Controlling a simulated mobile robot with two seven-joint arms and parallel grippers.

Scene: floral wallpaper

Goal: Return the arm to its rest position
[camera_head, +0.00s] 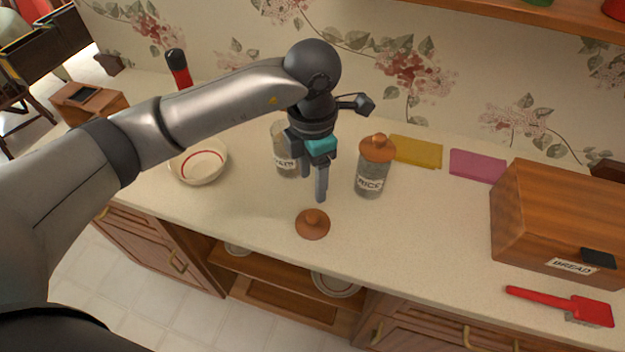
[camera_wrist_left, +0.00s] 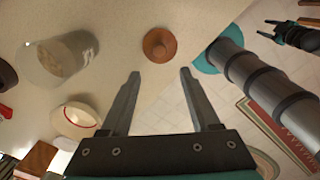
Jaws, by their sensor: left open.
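My left gripper (camera_head: 316,190) is open and empty above the counter, pointing down. A round brown wooden lid (camera_head: 312,224) with a knob lies on the counter just in front of it, apart from the fingers. In the left wrist view the lid (camera_wrist_left: 159,45) lies beyond the two spread fingertips (camera_wrist_left: 160,74). A lidless glass jar (camera_head: 284,150) stands behind the gripper, partly hidden by it; it also shows in the left wrist view (camera_wrist_left: 60,60). A small dark shape at the upper right of the wrist view looks like my right gripper (camera_wrist_left: 268,29); its jaws are unclear.
A lidded rice jar (camera_head: 371,170) stands close right of the gripper. A white bowl (camera_head: 198,163) is under the left arm, with a red and black bottle (camera_head: 179,68) behind. A bread box (camera_head: 555,215) and red brush (camera_head: 562,306) are at right. The counter's front middle-right is clear.

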